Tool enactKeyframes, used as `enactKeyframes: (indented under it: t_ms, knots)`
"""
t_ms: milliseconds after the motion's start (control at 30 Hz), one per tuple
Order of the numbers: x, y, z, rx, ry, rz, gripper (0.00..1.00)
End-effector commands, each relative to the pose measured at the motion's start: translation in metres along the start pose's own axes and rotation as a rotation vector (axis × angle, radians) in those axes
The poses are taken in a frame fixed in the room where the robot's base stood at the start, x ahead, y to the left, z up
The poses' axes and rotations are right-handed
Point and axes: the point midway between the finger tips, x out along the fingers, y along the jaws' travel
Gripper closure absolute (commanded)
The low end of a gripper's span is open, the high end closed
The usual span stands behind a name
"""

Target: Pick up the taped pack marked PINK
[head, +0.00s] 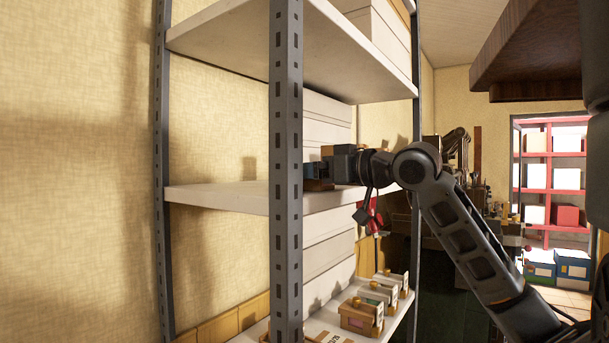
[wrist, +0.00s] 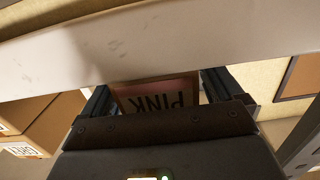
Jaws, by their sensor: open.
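The pack marked PINK (wrist: 155,98) is a brown box with a pinkish label, its lettering upside down in the wrist view. My gripper (wrist: 157,84) is open, with one finger on each side of the pack. I cannot tell whether either finger touches it. The gripper body hides the pack's near part. In the head view my gripper (head: 316,172) is at the middle shelf (head: 225,197), partly behind the front post. The pack cannot be made out clearly there.
A grey slotted post (head: 286,110) stands close to my gripper in the head view. An upper shelf (head: 300,50) hangs above. Several small packs (head: 361,318) stand on the lower shelf. In the wrist view, brown boxes (wrist: 40,115) lie at the left.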

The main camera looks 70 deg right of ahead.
Motion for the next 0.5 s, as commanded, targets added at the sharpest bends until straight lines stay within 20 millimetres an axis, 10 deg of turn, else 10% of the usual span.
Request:
enactKeyframes:
  t_ms: [500]
  knots:
    - [-0.0003,-0.0001,0.0003,0.0,0.0,0.0,0.46]
